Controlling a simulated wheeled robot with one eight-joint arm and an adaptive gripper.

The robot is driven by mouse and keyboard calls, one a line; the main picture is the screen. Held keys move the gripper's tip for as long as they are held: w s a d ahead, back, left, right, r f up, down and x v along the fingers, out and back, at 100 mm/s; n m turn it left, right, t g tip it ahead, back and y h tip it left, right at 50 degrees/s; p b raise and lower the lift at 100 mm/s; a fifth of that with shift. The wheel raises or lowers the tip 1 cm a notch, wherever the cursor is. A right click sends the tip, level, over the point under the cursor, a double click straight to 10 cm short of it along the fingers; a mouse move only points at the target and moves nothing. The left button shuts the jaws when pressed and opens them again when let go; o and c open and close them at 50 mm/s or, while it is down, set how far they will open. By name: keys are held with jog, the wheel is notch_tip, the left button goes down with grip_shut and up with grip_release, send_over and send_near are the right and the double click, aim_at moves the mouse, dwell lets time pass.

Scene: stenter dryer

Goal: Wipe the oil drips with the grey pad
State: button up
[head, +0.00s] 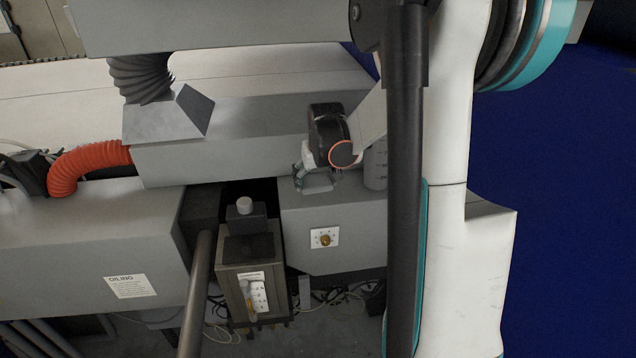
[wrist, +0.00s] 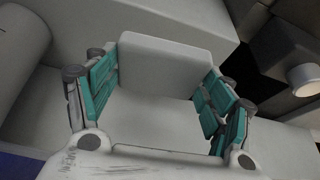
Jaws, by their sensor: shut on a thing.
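My gripper (head: 315,178) is low over the grey machine ledge in the head view, partly hidden by its own wrist. In the wrist view my gripper (wrist: 163,98) has its teal-padded fingers on either side of a pale grey, round-cornered pad (wrist: 165,65) and is shut on it. The pad lies across the far end of the fingers, over or against the grey surface; I cannot tell whether it touches. The pad cannot be made out clearly in the head view. No oil drips can be made out in either view.
A grey cylinder (head: 376,166) stands close right of my gripper; it also shows in the wrist view (wrist: 22,38). A brass fitting (head: 325,239) sits on the front face. An orange hose (head: 85,166) lies far left.

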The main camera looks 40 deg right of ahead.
jog(key=shift+r+p, duration=0.45)
jog(key=shift+r, duration=0.65)
jog(key=shift+f, duration=0.1)
jog(key=shift+d, duration=0.1)
